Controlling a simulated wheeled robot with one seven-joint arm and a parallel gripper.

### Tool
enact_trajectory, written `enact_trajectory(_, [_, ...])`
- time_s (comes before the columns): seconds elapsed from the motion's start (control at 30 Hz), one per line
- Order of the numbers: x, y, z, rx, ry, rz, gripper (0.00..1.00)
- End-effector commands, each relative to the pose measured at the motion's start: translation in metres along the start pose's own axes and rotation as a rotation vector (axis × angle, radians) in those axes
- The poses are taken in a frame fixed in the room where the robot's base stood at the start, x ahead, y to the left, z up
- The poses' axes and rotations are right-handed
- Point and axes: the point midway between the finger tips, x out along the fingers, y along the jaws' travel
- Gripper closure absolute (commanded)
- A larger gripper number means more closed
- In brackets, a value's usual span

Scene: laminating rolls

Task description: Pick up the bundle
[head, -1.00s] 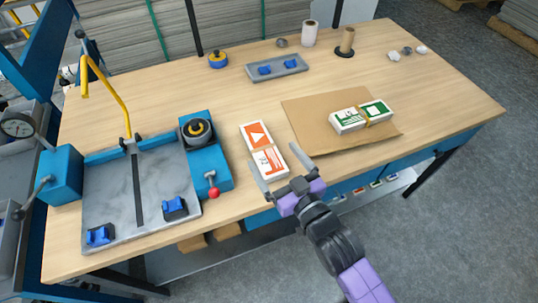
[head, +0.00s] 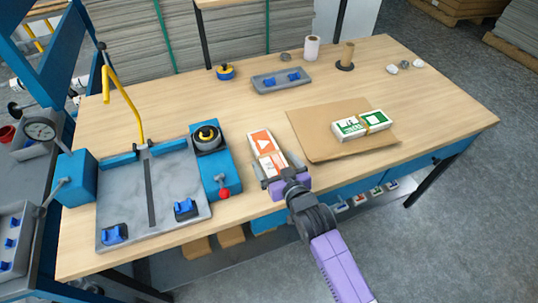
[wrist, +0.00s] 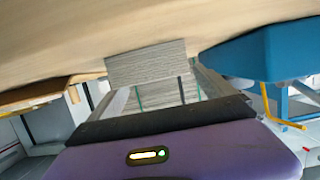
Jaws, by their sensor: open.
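An orange-and-white bundle (head: 267,149) lies flat on the table near its front edge, right of the blue press. A second, green-and-white bundle (head: 350,128) with a tan band lies on a brown sheet farther right. My gripper (head: 278,168) is open at the near end of the orange-and-white bundle, its fingers to either side of that end. The wrist view, with the table at the top, shows a grey layered block (wrist: 150,62) ahead between the open fingers; it appears to be this bundle's end face. Whether a finger touches it cannot be told.
The blue press with a black roll (head: 207,137) and a red-knobbed lever stands close left of the bundle. A grey cutting bed (head: 175,173) with a yellow handle lies farther left. The brown sheet (head: 310,137) is close right. A grey tray (head: 268,82) and rolls stand at the back.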

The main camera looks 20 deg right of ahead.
Motion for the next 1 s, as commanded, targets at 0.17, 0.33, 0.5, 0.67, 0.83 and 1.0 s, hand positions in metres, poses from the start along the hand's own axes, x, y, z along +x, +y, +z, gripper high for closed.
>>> enact_trajectory(0.17, [0.025,0.001,-0.002,0.002,0.0,0.0,0.06])
enact_trajectory(0.33, [0.038,0.001,-0.002,0.0,0.001,0.0,0.06])
enact_trajectory(0.5, [0.04,0.001,-0.001,0.0,0.001,0.0,0.06])
enact_trajectory(0.67, [0.04,0.001,-0.001,0.0,0.001,0.0,0.22])
enact_trajectory(0.83, [0.04,0.001,-0.001,0.0,0.001,0.0,0.55])
enact_trajectory(1.0, [0.039,0.001,-0.001,0.0,0.001,0.0,0.89])
